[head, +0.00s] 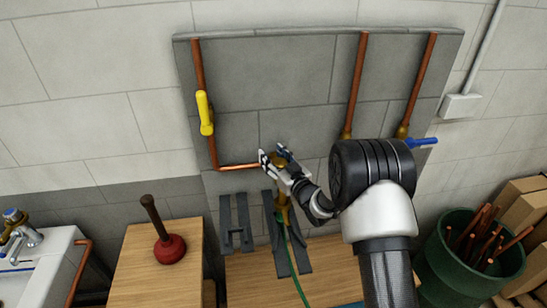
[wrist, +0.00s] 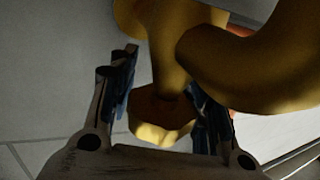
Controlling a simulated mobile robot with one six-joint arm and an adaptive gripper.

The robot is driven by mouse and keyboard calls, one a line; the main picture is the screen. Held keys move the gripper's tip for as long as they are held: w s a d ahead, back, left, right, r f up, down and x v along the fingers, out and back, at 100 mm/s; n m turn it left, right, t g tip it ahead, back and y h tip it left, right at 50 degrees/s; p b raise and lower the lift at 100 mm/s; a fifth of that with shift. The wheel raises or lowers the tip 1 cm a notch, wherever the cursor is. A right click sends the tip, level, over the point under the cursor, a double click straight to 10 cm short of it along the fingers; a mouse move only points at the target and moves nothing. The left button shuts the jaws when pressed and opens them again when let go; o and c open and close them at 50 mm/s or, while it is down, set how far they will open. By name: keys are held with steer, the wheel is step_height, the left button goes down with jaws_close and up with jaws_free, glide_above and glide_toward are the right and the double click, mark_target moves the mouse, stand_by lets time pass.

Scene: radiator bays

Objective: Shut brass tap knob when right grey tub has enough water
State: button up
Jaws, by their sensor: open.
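A brass tap (head: 282,190) stands at the wall panel's lower middle, with a green hose (head: 292,255) running down from it. In the wrist view its curved brass body (wrist: 240,65) fills the upper right. A brass knob (wrist: 160,134) shows below the body. My gripper (head: 273,156) is at the tap in the head view. In the wrist view my gripper (wrist: 165,100) is open, with one finger on each side of the knob; I cannot tell whether they touch it. No grey tub or water level is visible.
Copper pipes (head: 358,85) run over the grey panel, with a yellow lever (head: 204,112) at left and a blue handle (head: 422,142) at right. A plunger (head: 168,247) stands on a wooden top at left. A green bin (head: 460,265) holds copper pipes at right.

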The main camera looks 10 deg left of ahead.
steer(key=shift+c, duration=0.4)
steer(key=c, duration=0.8)
steer(key=shift+f, duration=0.1)
steer(key=shift+c, duration=0.3)
